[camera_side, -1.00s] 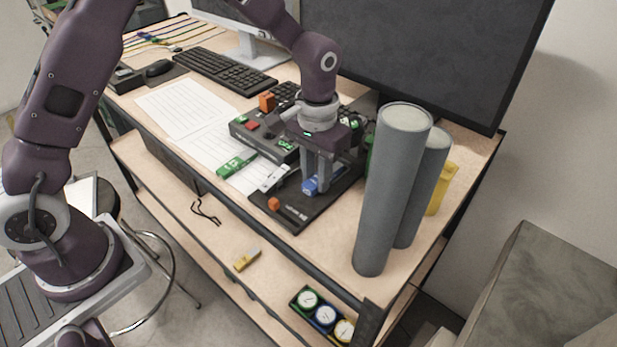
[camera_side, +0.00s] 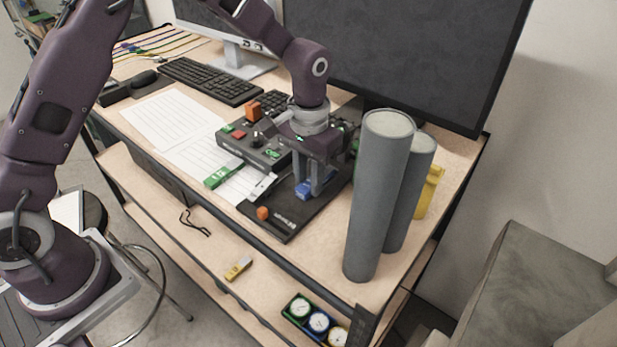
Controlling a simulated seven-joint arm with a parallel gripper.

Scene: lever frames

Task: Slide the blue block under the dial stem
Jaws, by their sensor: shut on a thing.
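My gripper (camera_side: 314,186) points down over the dark base plate (camera_side: 287,222) on the desk. It is shut on the blue block (camera_side: 303,190), which shows low between and beside the fingers. A silver lever piece (camera_side: 262,187) lies just left of the block. An orange knob or block (camera_side: 262,213) sits on the plate's front left part. I cannot make out the dial stem; my gripper and the tall grey cylinders may hide part of that area.
Two tall grey cylinders (camera_side: 378,195) stand right of the plate, with a yellow object (camera_side: 429,192) behind them. A dark control box (camera_side: 255,146) and a green block (camera_side: 222,176) are to the left. Three dials (camera_side: 319,322) sit on the lower shelf. Papers (camera_side: 165,120) lie further left.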

